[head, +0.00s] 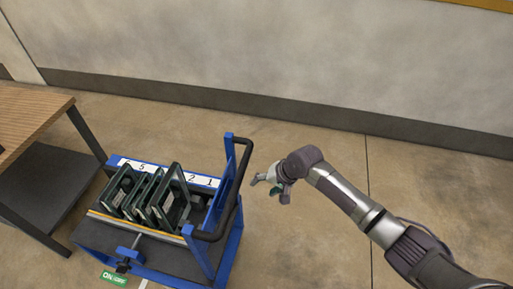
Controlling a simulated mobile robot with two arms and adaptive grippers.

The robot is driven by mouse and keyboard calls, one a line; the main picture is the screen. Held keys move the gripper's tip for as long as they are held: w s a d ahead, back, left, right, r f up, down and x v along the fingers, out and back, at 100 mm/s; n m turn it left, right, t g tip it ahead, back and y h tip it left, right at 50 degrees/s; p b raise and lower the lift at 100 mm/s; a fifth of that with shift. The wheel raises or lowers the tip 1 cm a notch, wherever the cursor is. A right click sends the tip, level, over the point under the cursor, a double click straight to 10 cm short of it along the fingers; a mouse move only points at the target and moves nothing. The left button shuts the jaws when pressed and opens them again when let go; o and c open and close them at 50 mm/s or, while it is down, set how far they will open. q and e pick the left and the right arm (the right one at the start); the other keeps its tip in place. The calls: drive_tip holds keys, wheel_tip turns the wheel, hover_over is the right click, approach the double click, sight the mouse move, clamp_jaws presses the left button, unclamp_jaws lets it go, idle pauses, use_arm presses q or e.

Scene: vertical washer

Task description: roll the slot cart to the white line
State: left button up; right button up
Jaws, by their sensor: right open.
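The slot cart (216,251) stands at the lower left, with a blue frame and a black handle (241,175) on its right side. Several dark framed panels (157,199) stand in its slots, behind which runs a white number strip (201,181). My right gripper (266,186) is open and empty, just right of the handle and apart from it in the picture. A short white strip (143,284) shows at the bottom edge below the cart; I cannot tell whether it is the white line.
A wooden-topped table (28,112) with dark legs and a lower shelf stands left of the cart. A green ON label (113,278) shows at the cart's lower front. A grey wall (290,55) runs along the back. The concrete floor right of the cart is clear.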

sight(238, 182)
use_arm(q)
wheel_tip(238, 182, up, 4)
drive_tip(key=p, duration=0.3)
use_arm(e)
wheel_tip(238, 182, up, 13)
drive_tip(key=s+a+g, duration=0.1)
drive_tip(key=s+a, duration=0.1)
drive_tip(key=a, duration=0.1)
drive_tip(key=b+x, duration=0.4)
drive_tip(key=b, duration=0.1)
drive_tip(key=b+x, duration=0.4)
drive_tip(key=b, duration=0.1)
drive_tip(key=shift+w+d, duration=0.1)
drive_tip(key=shift+d, duration=0.15)
drive_tip(key=shift+a+f, duration=0.3)
drive_tip(key=shift+f, duration=0.05)
use_arm(q)
wheel_tip(238, 182, down, 11)
drive_tip(key=b, duration=0.1)
drive_tip(key=shift+w+f+b, duration=0.15)
drive_tip(key=shift+w+b, duration=0.05)
drive_tip(key=shift+b, duration=0.2)
use_arm(e)
drive_tip(key=shift+x, duration=2.2)
use_arm(q)
drive_tip(key=shift+d, duration=0.15)
use_arm(e)
clamp_jaws()
drive_tip(key=shift+a+r, duration=0.1)
drive_tip(key=shift+a, duration=0.1)
